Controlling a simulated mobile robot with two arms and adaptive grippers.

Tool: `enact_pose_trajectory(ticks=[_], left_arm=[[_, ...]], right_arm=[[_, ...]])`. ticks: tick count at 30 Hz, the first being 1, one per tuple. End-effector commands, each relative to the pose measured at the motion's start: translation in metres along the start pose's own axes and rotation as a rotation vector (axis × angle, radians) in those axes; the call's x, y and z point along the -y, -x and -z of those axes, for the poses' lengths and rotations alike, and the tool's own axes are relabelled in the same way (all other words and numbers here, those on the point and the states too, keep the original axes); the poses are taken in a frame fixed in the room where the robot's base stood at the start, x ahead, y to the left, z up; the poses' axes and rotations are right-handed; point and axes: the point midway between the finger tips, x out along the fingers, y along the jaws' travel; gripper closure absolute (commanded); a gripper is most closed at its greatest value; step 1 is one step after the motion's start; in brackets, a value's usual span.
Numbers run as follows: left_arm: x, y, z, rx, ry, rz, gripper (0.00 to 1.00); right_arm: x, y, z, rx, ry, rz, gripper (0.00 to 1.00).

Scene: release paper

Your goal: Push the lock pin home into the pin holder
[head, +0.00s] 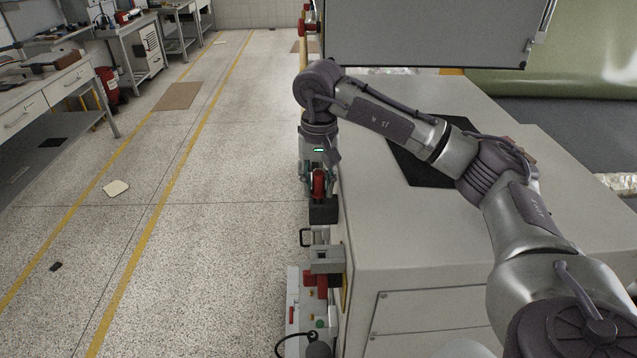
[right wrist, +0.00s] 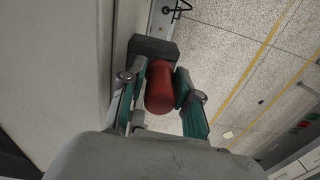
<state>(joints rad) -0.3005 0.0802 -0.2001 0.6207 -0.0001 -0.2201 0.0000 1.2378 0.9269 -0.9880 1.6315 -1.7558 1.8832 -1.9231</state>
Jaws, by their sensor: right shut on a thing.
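The red lock pin (head: 318,183) is at the side of the light grey machine, just above a dark block (head: 323,211) that looks like the pin holder. My right gripper (head: 320,172) reaches down over the machine's edge and is shut on the pin. In the right wrist view, the rounded red pin (right wrist: 160,88) sits between the two fingers of the right gripper (right wrist: 161,76), with the dark holder (right wrist: 153,46) just beyond it. The pin's far end is hidden, so I cannot tell how deep it sits. My left gripper is not in view.
The machine's top (head: 400,235) lies under my right arm, with a black mat (head: 425,165) on it. Below the holder are a handle and a metal bracket (head: 326,260) on the machine's side. The speckled floor (head: 215,240) to the left is mostly open, with workbenches (head: 45,95) beyond.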

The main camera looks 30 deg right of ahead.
Motion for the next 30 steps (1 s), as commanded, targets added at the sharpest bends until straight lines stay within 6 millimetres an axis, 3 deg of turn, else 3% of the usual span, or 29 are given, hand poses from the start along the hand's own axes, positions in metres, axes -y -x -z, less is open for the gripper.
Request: enact_pose_trajectory(ticks=[22, 23, 27, 30], left_arm=[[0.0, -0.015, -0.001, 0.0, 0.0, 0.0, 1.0], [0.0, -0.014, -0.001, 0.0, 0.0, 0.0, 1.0], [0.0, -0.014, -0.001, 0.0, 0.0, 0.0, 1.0], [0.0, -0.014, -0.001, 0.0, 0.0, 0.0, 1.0]], right_arm=[[0.0, -0.02, 0.0, 0.0, 0.0, -0.001, 1.0], [0.0, -0.018, 0.0, 0.0, 0.0, 0.0, 0.63], [0.0, -0.018, 0.0, 0.0, 0.0, -0.001, 0.4], [-0.001, -0.018, 0.0, 0.0, -0.001, -0.002, 0.39]])
